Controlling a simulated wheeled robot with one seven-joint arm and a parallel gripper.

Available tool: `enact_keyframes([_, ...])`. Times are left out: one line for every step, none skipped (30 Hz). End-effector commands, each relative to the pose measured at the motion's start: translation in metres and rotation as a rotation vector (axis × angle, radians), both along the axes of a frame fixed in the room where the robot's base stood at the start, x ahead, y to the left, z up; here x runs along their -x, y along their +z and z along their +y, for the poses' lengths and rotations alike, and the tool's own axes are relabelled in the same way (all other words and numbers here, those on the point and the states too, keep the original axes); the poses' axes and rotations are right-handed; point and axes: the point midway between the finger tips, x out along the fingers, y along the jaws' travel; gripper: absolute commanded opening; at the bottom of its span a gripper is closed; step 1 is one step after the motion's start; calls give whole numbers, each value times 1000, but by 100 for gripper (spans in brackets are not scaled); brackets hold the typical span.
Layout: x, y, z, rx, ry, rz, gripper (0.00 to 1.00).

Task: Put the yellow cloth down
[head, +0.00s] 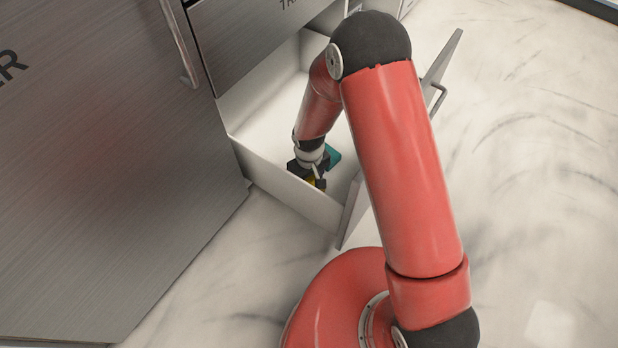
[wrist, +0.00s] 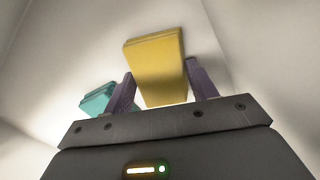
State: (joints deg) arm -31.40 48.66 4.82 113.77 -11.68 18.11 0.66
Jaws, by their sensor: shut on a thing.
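My gripper (wrist: 160,97) is shut on the yellow cloth (wrist: 155,62), which shows as a folded yellow block between the two fingers in the wrist view. In the head view my gripper (head: 317,178) is inside the open white drawer (head: 277,186), and only a small bit of the yellow cloth (head: 311,181) shows under it. I cannot tell whether the cloth touches the drawer floor.
A teal folded item (wrist: 98,97) lies in the drawer beside my gripper, and it also shows in the head view (head: 333,156). The drawer walls stand close around. A large grey metal door (head: 100,170) is at the left. Pale marbled floor (head: 540,170) is clear at the right.

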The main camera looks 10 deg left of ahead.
Motion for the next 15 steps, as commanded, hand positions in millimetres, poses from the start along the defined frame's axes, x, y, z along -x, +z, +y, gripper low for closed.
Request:
enact_keyframes([-1,0,0,-1,0,-2,39])
enact_keyframes([-1,1,0,-1,0,-2,39])
enact_keyframes([-1,1,0,-1,0,-2,39])
enact_keyframes([-1,1,0,-1,0,-2,39])
enact_keyframes([-1,1,0,-1,0,-2,39])
enact_keyframes([0,1,0,0,0,-1,39])
enact_keyframes([0,0,0,-1,0,-1,39])
enact_keyframes([0,-2,0,-1,0,-1,39])
enact_keyframes([0,-3,0,-1,0,-1,39])
enact_keyframes([0,-3,0,-1,0,-1,59])
enact_keyframes([0,-2,0,-1,0,-1,62])
enact_keyframes([0,-2,0,-1,0,-1,68])
enact_keyframes([0,-2,0,-1,0,-1,72])
enact_keyframes([0,-2,0,-1,0,-1,76])
enact_keyframes([0,-2,0,-1,0,-1,79])
